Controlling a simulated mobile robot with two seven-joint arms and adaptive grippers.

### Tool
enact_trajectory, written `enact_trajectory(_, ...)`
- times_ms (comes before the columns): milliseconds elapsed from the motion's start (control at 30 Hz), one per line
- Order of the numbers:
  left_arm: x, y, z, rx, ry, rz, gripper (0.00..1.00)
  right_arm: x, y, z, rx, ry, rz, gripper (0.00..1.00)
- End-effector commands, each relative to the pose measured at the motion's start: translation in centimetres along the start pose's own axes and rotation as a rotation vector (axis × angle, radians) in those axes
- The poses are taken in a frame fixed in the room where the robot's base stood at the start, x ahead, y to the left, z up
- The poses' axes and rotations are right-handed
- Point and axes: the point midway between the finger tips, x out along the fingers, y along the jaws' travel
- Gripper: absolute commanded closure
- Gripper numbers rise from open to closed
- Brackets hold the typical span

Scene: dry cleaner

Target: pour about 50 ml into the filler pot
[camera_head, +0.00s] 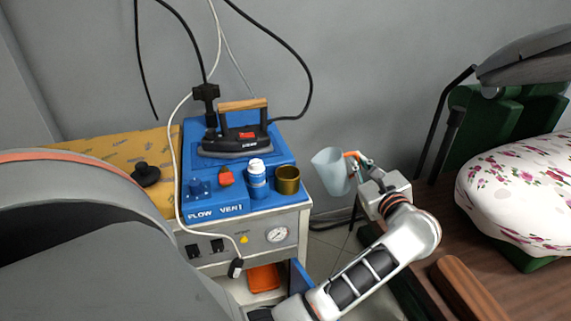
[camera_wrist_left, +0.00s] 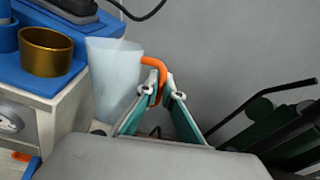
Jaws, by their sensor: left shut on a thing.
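A translucent pale jug (camera_head: 329,174) with an orange handle is held in the air to the right of the blue-topped steam unit. My left gripper (camera_head: 358,168) is shut on the jug's handle; the wrist view shows the fingers (camera_wrist_left: 165,94) around the orange handle beside the jug (camera_wrist_left: 112,82). The jug is roughly upright, and its liquid level cannot be made out. A brass-coloured open pot (camera_head: 288,181), apparently the filler pot, stands on the unit's front right corner, left of and apart from the jug. It also shows in the wrist view (camera_wrist_left: 46,60). My right gripper is out of view.
A white-capped blue bottle (camera_head: 257,183) stands just left of the pot. A steam iron (camera_head: 236,140) with cables rests behind on the blue top (camera_head: 215,207). A floral-covered ironing board (camera_head: 520,190) is at the right. Free space lies between pot and jug.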

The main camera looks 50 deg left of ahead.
Motion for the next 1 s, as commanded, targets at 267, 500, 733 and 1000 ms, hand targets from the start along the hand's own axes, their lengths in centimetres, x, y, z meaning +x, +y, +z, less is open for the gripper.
enact_trajectory(267, 0.2, 1.2, 3.0, -0.178, 0.031, -0.001, 1.00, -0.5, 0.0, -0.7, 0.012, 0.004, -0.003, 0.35)
enact_trajectory(500, 0.5, 2.3, 5.1, -0.331, 0.063, -0.002, 1.00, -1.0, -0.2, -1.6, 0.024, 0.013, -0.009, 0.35)
enact_trajectory(733, 0.6, 2.7, 6.6, -0.465, 0.093, -0.002, 1.00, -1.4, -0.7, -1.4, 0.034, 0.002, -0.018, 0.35)
enact_trajectory(1000, 0.6, 3.0, 7.9, -0.577, 0.114, -0.002, 1.00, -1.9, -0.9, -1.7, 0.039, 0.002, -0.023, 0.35)
